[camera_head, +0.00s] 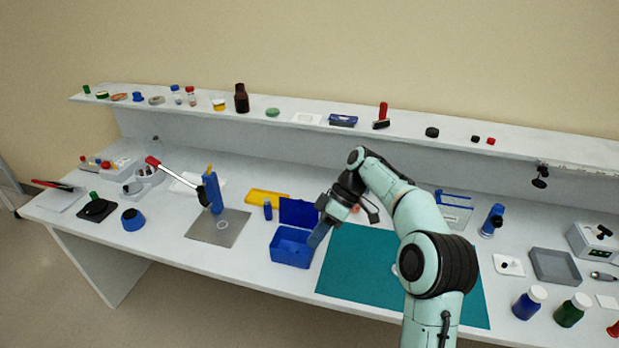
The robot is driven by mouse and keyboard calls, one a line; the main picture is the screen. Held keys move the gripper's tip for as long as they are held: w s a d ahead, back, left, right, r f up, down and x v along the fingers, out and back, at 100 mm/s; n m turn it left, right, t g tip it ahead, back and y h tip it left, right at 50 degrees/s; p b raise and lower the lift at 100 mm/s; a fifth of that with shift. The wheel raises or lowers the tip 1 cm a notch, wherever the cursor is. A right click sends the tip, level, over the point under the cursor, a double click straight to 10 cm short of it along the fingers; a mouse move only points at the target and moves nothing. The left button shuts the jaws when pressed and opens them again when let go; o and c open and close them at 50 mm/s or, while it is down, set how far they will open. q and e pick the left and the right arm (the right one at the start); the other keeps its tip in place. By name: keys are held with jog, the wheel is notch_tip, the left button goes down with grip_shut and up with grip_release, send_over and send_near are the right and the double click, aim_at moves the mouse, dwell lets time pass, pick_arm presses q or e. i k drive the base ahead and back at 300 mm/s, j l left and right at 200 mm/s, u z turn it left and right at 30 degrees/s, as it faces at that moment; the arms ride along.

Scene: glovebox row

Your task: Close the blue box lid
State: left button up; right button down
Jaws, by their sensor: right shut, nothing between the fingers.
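The blue box (289,247) stands open on the bench near its front edge, left of the teal mat. Its dark blue lid (298,213) is raised at the back of the box. My right gripper (318,236) is shut and empty, with its fingers pointing down at the right side of the box. Whether the fingers touch the box wall or lid cannot be told. The box inside looks empty from here. My left gripper is not in view.
A yellow tray (266,198) and a small blue bottle (268,210) are behind and left of the box. A blue stand on a grey plate (202,233) is further left. The teal mat (350,267) is mostly clear. A shelf (285,117) runs along the back.

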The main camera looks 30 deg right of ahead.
aim_at(300, 214)
jog(key=i+l, duration=0.75)
jog(key=l, duration=0.15)
